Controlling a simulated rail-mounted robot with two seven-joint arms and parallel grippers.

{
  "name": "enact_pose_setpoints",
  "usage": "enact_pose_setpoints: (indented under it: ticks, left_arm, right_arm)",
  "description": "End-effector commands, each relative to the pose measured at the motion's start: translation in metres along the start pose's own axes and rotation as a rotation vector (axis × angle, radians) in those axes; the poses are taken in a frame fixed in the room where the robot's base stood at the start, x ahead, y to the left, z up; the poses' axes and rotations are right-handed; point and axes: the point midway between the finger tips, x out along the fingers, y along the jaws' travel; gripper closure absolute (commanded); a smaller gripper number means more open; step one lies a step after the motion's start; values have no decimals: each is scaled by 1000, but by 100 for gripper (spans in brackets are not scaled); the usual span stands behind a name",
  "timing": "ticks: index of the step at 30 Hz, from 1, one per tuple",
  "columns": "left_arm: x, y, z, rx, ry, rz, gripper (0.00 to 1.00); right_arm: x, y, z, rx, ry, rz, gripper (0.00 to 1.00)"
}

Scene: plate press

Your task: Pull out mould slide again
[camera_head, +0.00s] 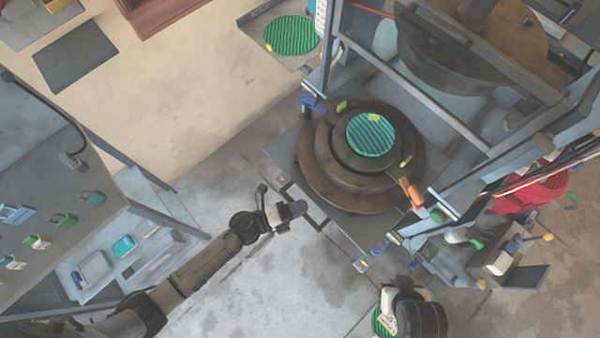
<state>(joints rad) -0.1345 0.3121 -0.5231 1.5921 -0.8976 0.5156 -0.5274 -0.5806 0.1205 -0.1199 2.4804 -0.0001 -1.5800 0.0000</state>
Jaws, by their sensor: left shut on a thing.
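The mould slide (300,150) is a grey plate under the press frame. It carries a round brown mould (315,165) with a green ribbed disc (371,134) in its middle. A dark handle bar (318,224) stands at the slide's front left edge. My left gripper (297,209) is shut at this handle, and its fingers hide the held part. Part of my right arm (420,318) shows at the bottom edge. A green ribbed piece (381,322) shows beside it; its fingers cannot be made out, nor whether it holds this piece.
The press frame (385,68) rises on the right, with a large dark press head (450,65) above. A grey control cabinet (60,190) stands at the left. Another green ribbed disc (290,35) lies on a tray at the top. The floor (270,285) in front is clear.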

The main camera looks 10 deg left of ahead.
Motion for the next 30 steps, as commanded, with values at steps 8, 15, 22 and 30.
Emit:
enact_pose_setpoints:
  ticks: [8,15,22,30]
  left_arm:
    - [-2,-1,-5,0,16,-3,100]
    - [-2,-1,-5,-1,15,-3,100]
    - [-2,0,-5,-1,14,-1,74]
    - [-10,1,-5,0,13,1,74]
  right_arm:
    - [-1,0,0,0,-1,0,100]
    - [-1,0,0,0,-1,0,100]
    - [-1,0,0,0,-1,0,100]
    - [-1,0,0,0,-1,0,100]
